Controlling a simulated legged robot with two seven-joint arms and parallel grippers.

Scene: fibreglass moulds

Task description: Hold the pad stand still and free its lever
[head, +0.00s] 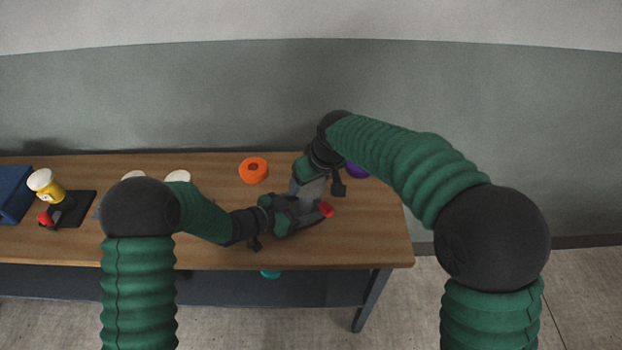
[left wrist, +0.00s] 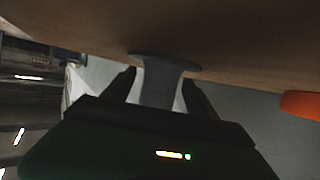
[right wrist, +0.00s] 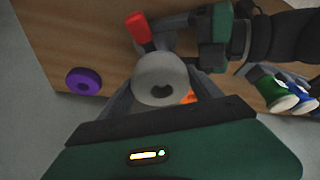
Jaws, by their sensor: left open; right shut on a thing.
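The pad stand (head: 312,189) is grey, with a round top that has a dark hole (right wrist: 160,72) in the right wrist view. Its red-tipped lever (right wrist: 138,28) sticks out beside the top and also shows in the head view (head: 327,209). My right gripper (right wrist: 162,95) is shut on the round grey top. My left gripper (left wrist: 163,85) is open, with its fingers on either side of the stand's grey post (left wrist: 160,82). A dark disc at the post's end lies near the table top. In the head view both grippers hide much of the stand.
An orange ring (head: 253,170) lies behind on the wooden table (head: 375,235), and a purple ring (right wrist: 84,81) lies near the edge. Green (right wrist: 266,84) and blue (right wrist: 299,92) white-topped containers stand farther left in the head view. A yellow container (head: 50,190) and blue bin (head: 12,195) are far left.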

